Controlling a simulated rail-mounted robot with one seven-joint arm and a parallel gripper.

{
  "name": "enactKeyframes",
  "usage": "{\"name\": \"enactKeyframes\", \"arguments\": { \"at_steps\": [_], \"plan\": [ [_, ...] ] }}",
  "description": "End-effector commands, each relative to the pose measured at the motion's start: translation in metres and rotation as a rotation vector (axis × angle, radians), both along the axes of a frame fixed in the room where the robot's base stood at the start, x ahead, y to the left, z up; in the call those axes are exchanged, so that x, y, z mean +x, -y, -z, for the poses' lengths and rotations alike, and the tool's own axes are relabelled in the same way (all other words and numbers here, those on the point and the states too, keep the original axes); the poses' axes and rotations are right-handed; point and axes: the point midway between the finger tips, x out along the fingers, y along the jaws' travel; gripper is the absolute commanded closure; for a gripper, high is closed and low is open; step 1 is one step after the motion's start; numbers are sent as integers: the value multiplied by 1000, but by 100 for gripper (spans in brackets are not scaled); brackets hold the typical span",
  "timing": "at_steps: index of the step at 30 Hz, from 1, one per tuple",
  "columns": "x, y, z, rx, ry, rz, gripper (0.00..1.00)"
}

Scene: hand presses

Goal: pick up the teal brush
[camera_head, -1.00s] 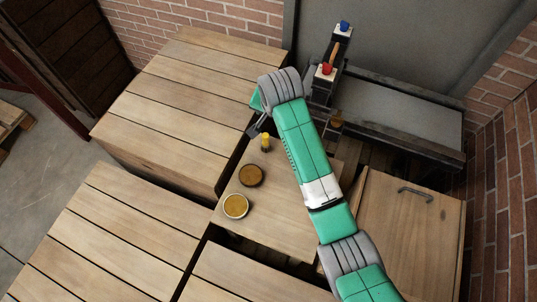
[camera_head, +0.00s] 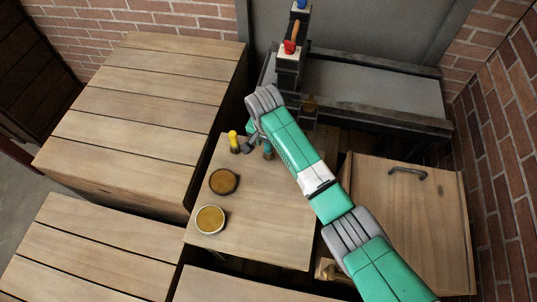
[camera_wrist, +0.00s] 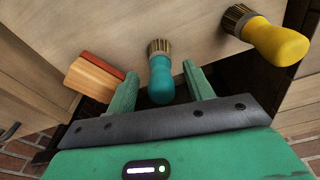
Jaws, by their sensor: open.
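The teal brush (camera_wrist: 161,78) shows in the wrist view, lying between the two open fingers of my gripper (camera_wrist: 160,85), with its bristles pointing away from the palm. I cannot tell whether either finger touches it. In the head view a small teal part of the brush (camera_head: 268,152) shows beside my gripper (camera_head: 252,143), partly hidden by the arm. My gripper is low over the back of the small wooden table (camera_head: 262,215). The gripper is open.
A wooden block with a red edge (camera_wrist: 95,76) is at left. Two round containers, dark (camera_head: 223,181) and light-rimmed (camera_head: 210,220), sit nearer on the table.

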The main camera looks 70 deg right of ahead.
Motion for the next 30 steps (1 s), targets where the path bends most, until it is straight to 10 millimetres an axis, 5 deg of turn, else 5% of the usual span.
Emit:
{"name": "enactKeyframes", "arguments": {
  "at_steps": [9,17,30],
  "plan": [
    [0,1,9,-1,1,-1,48],
    [0,1,9,-1,1,-1,96],
    [1,1,-11,0,2,-1,96]
  ]
}}
